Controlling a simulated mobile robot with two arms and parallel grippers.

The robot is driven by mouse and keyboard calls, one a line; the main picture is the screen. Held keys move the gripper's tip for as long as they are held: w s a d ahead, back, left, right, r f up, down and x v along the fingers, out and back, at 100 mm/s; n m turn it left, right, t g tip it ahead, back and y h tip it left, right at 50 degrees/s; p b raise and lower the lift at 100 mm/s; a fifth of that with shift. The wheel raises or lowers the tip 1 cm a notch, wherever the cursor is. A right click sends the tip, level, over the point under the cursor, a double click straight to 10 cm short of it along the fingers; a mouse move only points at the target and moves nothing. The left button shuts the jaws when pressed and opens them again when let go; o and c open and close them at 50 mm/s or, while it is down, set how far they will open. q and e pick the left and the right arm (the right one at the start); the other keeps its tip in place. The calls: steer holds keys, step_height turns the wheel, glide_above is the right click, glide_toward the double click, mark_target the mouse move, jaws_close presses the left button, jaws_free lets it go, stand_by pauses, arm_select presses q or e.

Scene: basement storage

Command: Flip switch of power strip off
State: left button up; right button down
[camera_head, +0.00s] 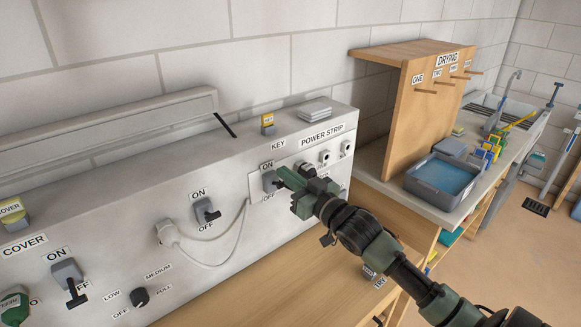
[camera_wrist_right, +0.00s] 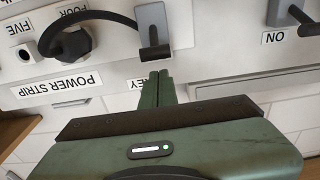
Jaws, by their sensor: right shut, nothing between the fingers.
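The power strip (camera_head: 284,195) is a pale panel on the grey wall unit, labelled POWER STRIP, with sockets at right. Its grey switch (camera_head: 268,181) sits between an ON and an OFF label. In the upside-down right wrist view, the switch (camera_wrist_right: 152,22) has a dark lever whose tip shows just beyond my fingertips. My right gripper (camera_head: 281,174) is shut and empty, its fingertips right by the switch; I cannot tell whether they touch. They also show in the wrist view (camera_wrist_right: 156,80).
A dark plug (camera_wrist_right: 68,42) with a cord sits in a socket beside the switch. Another ON/OFF switch (camera_head: 206,210) and a white cable (camera_head: 215,264) are to the left. A wooden drying rack (camera_head: 425,110) and a grey tub (camera_head: 440,183) stand right.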

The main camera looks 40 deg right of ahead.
steer(key=shift+s+f, duration=0.3)
steer(key=shift+f, duration=0.45)
